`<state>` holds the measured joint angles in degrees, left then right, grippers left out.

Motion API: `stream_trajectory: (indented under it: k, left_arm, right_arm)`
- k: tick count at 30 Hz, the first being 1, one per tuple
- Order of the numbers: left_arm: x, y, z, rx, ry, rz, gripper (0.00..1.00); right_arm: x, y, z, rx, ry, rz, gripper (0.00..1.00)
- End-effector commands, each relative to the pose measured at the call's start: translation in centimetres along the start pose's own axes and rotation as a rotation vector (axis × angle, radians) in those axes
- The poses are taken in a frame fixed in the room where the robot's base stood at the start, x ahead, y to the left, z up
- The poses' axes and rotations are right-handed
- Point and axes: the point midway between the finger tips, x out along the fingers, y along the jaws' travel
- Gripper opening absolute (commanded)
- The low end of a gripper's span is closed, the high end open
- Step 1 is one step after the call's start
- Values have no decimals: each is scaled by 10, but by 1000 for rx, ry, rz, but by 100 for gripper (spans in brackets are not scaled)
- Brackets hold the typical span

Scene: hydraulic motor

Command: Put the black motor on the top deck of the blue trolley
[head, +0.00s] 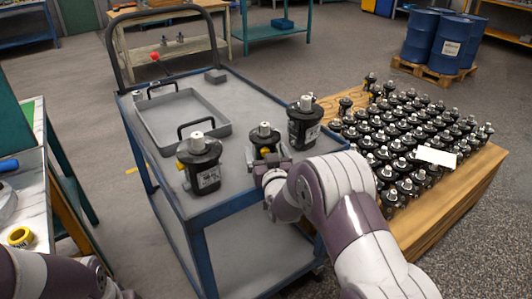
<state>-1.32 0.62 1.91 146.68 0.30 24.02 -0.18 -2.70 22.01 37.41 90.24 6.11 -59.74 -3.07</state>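The blue trolley (232,204) stands in the middle of the head view, with a grey top deck. Three black motors with light shafts are at its near end: a left motor (203,176), a middle motor (264,139) and a right motor (303,128). The left and right ones stand upright on the deck. My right gripper (266,160) is at the middle motor, close against its lower body. The wrist and motor hide the fingertips, so their grip is unclear. My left arm shows at the bottom left corner; its gripper is out of the picture.
A grey tray (185,116) with black handles lies on the deck, behind the left motor. A wooden pallet (455,199) with many similar motors stands to the right. Blue barrels (447,46) stand at the back right. A workbench (37,215) is at left.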

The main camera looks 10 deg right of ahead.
Motion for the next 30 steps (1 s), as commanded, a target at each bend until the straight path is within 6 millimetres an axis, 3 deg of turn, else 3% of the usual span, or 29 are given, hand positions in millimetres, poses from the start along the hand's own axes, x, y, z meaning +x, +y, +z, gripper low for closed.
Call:
stream_trajectory:
  k: [11, 24, 30]
  left_arm:
    - [-4, 0, 0, 0, 0, 0, 66]
    - [-13, 0, -2, 0, 0, 0, 66]
    - [-14, 0, -2, 0, 0, 0, 66]
  right_arm:
    - [-8, 0, -3, 0, -2, 0, 92]
    - [-100, 0, -4, 0, -1, -1, 92]
    - [-119, 0, -3, 0, 1, 0, 92]
